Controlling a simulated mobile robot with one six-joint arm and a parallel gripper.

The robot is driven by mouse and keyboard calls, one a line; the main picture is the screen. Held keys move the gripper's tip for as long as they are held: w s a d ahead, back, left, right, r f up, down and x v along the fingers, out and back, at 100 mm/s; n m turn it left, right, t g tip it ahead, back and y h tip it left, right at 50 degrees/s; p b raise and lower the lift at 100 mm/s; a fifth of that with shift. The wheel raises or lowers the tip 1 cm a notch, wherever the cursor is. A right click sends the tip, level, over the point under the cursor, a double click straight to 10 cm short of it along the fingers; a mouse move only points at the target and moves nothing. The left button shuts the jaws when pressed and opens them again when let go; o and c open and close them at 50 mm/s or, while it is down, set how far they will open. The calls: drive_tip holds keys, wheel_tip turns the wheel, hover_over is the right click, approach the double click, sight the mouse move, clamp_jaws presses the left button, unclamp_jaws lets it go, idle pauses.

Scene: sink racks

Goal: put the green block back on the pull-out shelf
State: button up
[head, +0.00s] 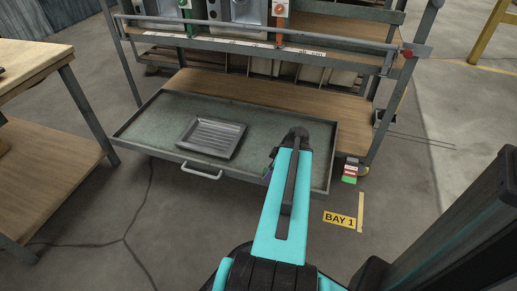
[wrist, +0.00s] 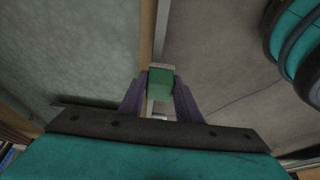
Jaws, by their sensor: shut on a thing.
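The green block (wrist: 160,87) sits between the two purple fingers of my gripper (wrist: 160,92) in the wrist view. My gripper is shut on it. Behind the block runs the rim of the pull-out shelf (wrist: 75,50), with the shelf surface to the left and floor to the right. In the head view the pull-out shelf (head: 150,122) is drawn out from the rack, and my arm reaches over its right part. The block and most of my gripper are hidden by the arm there. I cannot tell the block's height above the rim.
A dark ribbed tray (head: 212,138) lies on the shelf, left of my arm. The shelf has a front handle (head: 201,174). A wooden bench (head: 38,68) stands at the left. A small red, white and green stack (head: 350,170) is by the rack's right leg.

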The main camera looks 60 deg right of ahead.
drive_tip(key=w+d+b, duration=0.1)
drive_tip(key=w+d, duration=0.1)
drive_tip(key=d, duration=0.2)
drive_tip(key=w+d+f+b, duration=0.1)
drive_tip(key=w+d+b, duration=0.1)
drive_tip(key=d, duration=0.2)
drive_tip(key=w+d+b, duration=0.1)
drive_tip(key=w+d, duration=0.2)
drive_tip(key=d, duration=0.1)
drive_tip(key=shift+f, duration=0.15)
idle(0.4)
drive_tip(key=shift+w+d+f+b, duration=0.15)
drive_tip(key=shift+w+d+b, duration=0.15)
drive_tip(key=shift+d+b, duration=0.15)
drive_tip(key=shift+a+f+b, duration=0.1)
drive_tip(key=shift+f+b, duration=0.85)
drive_tip(key=shift+f, duration=0.7)
drive_tip(key=shift+f, duration=0.15)
drive_tip(key=o, duration=1.1)
